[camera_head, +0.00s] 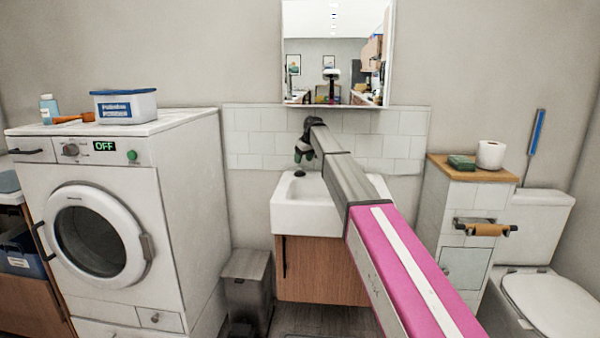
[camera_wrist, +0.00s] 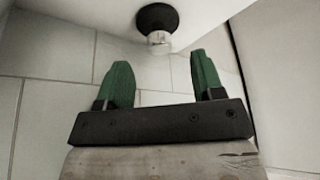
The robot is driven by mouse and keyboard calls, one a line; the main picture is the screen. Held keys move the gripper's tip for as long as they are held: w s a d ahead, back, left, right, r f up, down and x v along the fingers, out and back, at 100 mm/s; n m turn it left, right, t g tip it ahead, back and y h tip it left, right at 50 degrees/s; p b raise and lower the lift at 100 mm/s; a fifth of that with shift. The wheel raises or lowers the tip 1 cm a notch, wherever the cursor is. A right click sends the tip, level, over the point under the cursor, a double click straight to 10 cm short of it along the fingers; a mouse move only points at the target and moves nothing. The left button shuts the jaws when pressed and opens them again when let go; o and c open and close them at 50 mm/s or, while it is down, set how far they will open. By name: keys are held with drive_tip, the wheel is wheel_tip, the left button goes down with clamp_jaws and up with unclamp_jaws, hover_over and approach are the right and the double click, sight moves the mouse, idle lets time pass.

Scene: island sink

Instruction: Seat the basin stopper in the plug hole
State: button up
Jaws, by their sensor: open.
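The basin stopper (camera_head: 299,173) is a small dark round piece on the back left part of the white sink (camera_head: 290,218). In the wrist view the stopper (camera_wrist: 157,18) is a black disc with a pale, shiny knob, beyond the fingertips and between their lines. My gripper (camera_head: 303,157) points down just above the stopper, apart from it. Its green fingers are spread and empty in the wrist view (camera_wrist: 162,72). The plug hole cannot be made out; my arm hides part of the basin.
A tiled splashback (camera_head: 255,137) stands close behind the sink, with a mirror (camera_head: 333,60) above. A washing machine (camera_head: 100,215) is at left, a grey bin (camera_head: 247,285) below. A narrow cabinet (camera_head: 470,210) and toilet (camera_head: 540,270) are at right.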

sight(301, 166)
drive_tip(key=shift+x, duration=3)
drive_tip(key=shift+w+r, duration=0.1)
drive_tip(key=shift+w, duration=0.05)
drive_tip(key=c, duration=1)
